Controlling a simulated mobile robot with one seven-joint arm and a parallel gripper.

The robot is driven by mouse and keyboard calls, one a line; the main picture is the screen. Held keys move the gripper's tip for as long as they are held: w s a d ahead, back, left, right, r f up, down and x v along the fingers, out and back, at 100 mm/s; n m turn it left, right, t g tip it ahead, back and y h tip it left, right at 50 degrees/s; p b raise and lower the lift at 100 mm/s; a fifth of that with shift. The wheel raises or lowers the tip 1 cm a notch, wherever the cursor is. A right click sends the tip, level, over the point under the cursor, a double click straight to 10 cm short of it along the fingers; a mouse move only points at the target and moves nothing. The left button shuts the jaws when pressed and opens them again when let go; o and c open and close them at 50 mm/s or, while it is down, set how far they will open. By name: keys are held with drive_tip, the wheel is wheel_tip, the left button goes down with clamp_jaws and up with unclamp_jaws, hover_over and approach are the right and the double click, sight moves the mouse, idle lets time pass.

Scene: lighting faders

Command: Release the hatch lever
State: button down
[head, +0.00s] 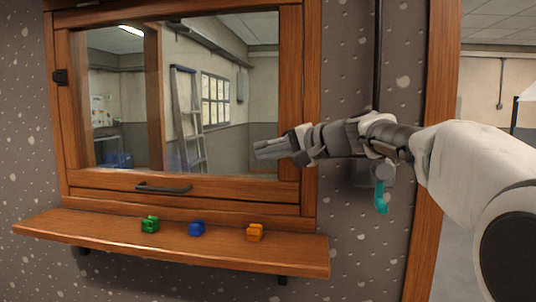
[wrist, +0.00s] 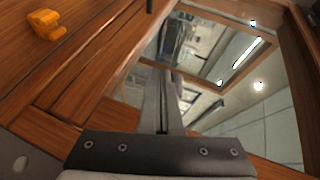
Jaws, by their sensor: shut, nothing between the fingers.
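The hatch (head: 185,100) is a wooden-framed window in the wall, with its glass pane down in the frame. A dark bar handle (head: 163,188) is on its lower rail. A teal lever (head: 381,197) hangs down at the wall to the right of the hatch; its upper part and mount are partly hidden by my arm. My gripper (head: 262,150) is shut and empty in front of the lower right of the pane, left of and above the lever. In the wrist view my gripper's fingers (wrist: 163,102) lie together before the glass; the lever is not seen there.
A wooden shelf (head: 60,228) juts out below the hatch. On it stand a green block (head: 150,224), a blue block (head: 196,228) and an orange block (head: 255,232), also in the wrist view (wrist: 45,25). A dark vertical pipe (head: 377,55) runs above the lever. A wooden post (head: 428,225) stands right of it.

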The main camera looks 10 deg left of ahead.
drive_tip(key=shift+d, duration=0.1)
drive_tip(key=p+v, duration=0.1)
drive_tip(key=v, duration=1.6)
drive_tip(key=shift+d, duration=0.15)
